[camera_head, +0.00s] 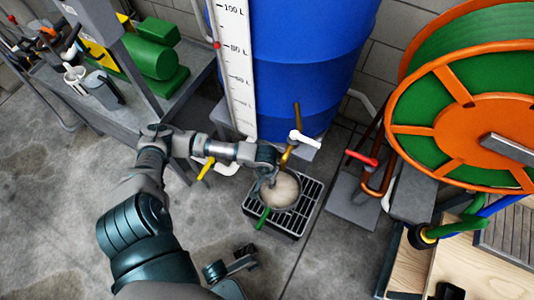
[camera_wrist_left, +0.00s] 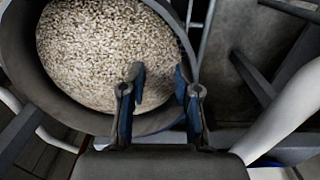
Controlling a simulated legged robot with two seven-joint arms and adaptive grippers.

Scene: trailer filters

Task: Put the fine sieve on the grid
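A round sieve (camera_head: 280,190) with a grey rim, a pale speckled face and a green handle (camera_head: 262,218) is over the black slatted grid (camera_head: 308,196) in the head view. I cannot tell whether it touches the grid. My left gripper (camera_head: 268,168) is at its upper left rim. In the left wrist view the sieve's speckled inside (camera_wrist_left: 105,50) fills the upper left. The fingers of my left gripper (camera_wrist_left: 160,78) are apart, overlapping the near rim with a gap between them. My right gripper (camera_head: 230,264) shows partly at the bottom of the head view; its fingers are unclear.
A blue barrel (camera_head: 305,60) with a litre scale stands behind the grid, with a brass tap (camera_head: 288,155) above it. An orange hose reel (camera_head: 470,110) stands at right. A grey bench (camera_head: 185,70) with green machinery is at left. The concrete floor in front is clear.

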